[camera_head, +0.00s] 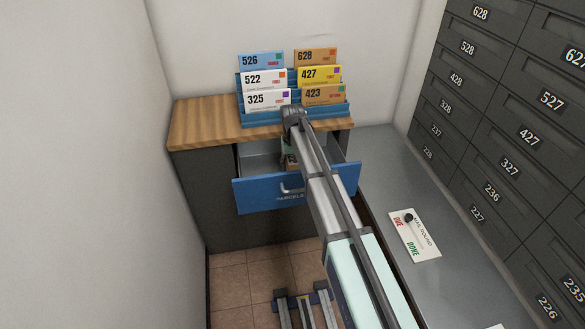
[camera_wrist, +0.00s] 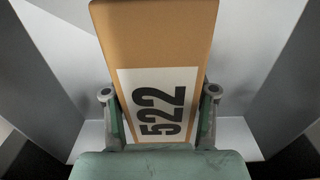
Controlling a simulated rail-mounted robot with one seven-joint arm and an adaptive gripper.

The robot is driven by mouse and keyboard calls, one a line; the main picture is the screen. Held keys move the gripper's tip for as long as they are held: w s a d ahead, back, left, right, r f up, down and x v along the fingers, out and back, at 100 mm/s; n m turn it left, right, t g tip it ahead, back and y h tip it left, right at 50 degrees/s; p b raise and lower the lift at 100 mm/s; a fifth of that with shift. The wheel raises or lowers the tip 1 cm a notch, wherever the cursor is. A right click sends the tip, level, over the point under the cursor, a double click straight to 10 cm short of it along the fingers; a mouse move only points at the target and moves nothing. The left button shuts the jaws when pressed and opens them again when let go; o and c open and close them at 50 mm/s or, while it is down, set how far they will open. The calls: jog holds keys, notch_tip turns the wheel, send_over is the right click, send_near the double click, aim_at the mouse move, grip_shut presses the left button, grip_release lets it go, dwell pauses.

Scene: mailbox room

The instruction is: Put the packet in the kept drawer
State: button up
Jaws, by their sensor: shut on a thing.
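The packet (camera_wrist: 155,40) is a tan-orange block with a white label reading 522. It fills the middle of the wrist view. My gripper (camera_wrist: 160,97) is shut on it, one finger on each side. In the head view my gripper (camera_head: 289,148) points down over the open blue drawer (camera_head: 255,196), whose front label reads "PARCELS" with the rest hidden by my arm. Grey inner surfaces surround the packet in the wrist view. I cannot tell whether the packet touches the drawer's floor.
A wood-topped cabinet (camera_head: 205,118) holds the drawer. A blue rack (camera_head: 262,122) of numbered letters stands on top, just behind my wrist. A grey counter (camera_head: 385,185) with a due/done sign (camera_head: 415,236) lies to the right, below numbered mailboxes (camera_head: 515,115). A wall closes the left side.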

jog(key=shift+f, duration=0.65)
jog(key=shift+f, duration=0.15)
jog(key=o, duration=1.4)
notch_tip(320, 180, up, 12)
jog(key=shift+r, duration=0.15)
